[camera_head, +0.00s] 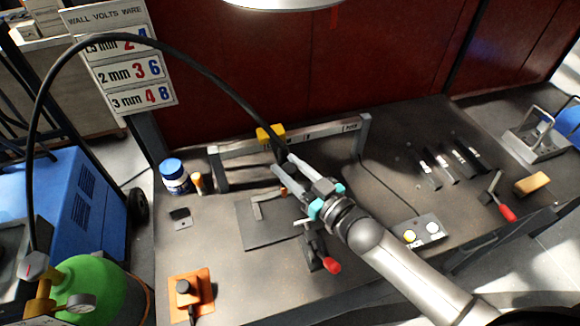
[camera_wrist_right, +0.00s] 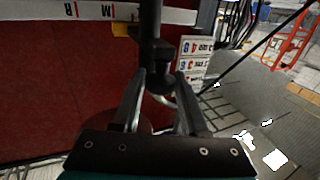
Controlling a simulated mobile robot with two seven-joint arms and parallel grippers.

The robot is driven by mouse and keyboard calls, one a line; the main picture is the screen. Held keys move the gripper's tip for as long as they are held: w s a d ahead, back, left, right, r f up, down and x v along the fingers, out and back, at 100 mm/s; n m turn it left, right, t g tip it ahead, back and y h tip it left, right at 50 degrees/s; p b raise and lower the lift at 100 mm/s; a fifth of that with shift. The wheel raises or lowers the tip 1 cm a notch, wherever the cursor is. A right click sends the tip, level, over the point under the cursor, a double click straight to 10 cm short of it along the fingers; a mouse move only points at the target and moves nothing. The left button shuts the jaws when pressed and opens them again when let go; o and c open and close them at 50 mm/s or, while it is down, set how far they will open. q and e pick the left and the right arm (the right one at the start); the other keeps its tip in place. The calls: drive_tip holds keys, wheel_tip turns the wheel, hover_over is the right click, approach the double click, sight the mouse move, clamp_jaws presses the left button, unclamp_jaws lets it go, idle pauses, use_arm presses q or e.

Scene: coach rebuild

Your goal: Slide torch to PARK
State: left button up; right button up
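The black torch (camera_head: 279,146) hangs at the front of the rail (camera_head: 310,133), next to a yellow block (camera_head: 269,134) left of the rail's middle. A small label, seemingly PARK (camera_head: 350,127), marks the rail's right end. My right gripper (camera_head: 284,163) is at the torch with its fingers apart. In the right wrist view the dark torch (camera_wrist_right: 153,48) stands between and just beyond the two fingertips (camera_wrist_right: 161,74), with a gap visible at the right finger. Firm contact is not visible. My left gripper is not in view.
A black cable (camera_head: 190,57) arches from the left to the torch. Below lie a dark plate (camera_head: 262,232) and a red-handled clamp (camera_head: 330,263). A blue-capped jar (camera_head: 174,175) stands left of the rail. A button box (camera_head: 420,232) and several dark bars (camera_head: 462,160) lie right.

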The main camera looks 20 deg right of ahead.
clamp_jaws()
idle(0.8)
